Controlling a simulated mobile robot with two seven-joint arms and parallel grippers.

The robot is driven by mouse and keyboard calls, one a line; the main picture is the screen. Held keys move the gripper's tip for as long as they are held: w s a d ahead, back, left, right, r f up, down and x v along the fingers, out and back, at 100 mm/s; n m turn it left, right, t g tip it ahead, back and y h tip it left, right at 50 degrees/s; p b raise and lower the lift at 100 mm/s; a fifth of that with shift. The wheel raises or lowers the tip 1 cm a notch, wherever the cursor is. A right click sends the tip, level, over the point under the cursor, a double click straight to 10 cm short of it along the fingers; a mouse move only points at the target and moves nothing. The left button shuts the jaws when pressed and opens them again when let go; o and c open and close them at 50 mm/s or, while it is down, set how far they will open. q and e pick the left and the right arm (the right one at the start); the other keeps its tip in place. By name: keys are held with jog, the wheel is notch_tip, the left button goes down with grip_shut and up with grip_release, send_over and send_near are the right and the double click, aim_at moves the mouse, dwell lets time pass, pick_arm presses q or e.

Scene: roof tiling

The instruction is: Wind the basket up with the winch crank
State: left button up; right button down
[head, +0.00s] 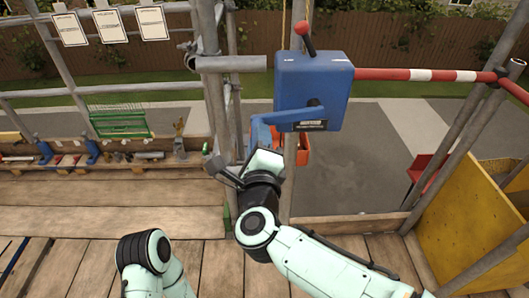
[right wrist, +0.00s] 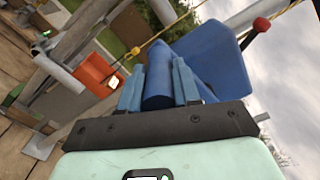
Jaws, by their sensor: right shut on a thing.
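The blue winch box (head: 325,82) is mounted on the scaffold in the head view. Its blue crank arm (head: 287,119) points left from the hub, with the handle at its left end. My right gripper (head: 261,138) is shut on the crank handle. In the right wrist view the round blue handle (right wrist: 158,90) sits between the two fingers (right wrist: 160,88). The orange basket (head: 304,149) is partly hidden behind a post and my gripper. It also shows in the right wrist view (right wrist: 96,74), by a yellow rope. My left gripper is out of view.
A lever with a red knob (head: 302,28) stands on the winch box. A red and white rail (head: 420,75) runs to the right. A wooden bench (head: 110,190) with tools and a green wire basket (head: 118,122) is at left. A yellow panel (head: 470,235) stands at right.

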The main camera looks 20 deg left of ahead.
jog(key=r+m, duration=0.3)
jog(key=r, duration=0.1)
jog(key=r+m, duration=0.2)
jog(key=r, duration=0.1)
jog(key=shift+d+m, duration=0.3)
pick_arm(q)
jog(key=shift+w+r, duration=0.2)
pick_arm(e)
jog(key=w+d+r+m, duration=0.2)
jog(key=d+r+m, duration=0.4)
jog(key=m, duration=0.3)
jog(key=shift+d+r, duration=0.2)
jog(key=shift+r, duration=0.4)
jog(key=shift+w, duration=0.1)
jog(key=c, duration=0.8)
grip_release()
jog(key=shift+f, duration=0.15)
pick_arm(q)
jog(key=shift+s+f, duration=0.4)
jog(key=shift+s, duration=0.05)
pick_arm(e)
jog(key=v, duration=1.3)
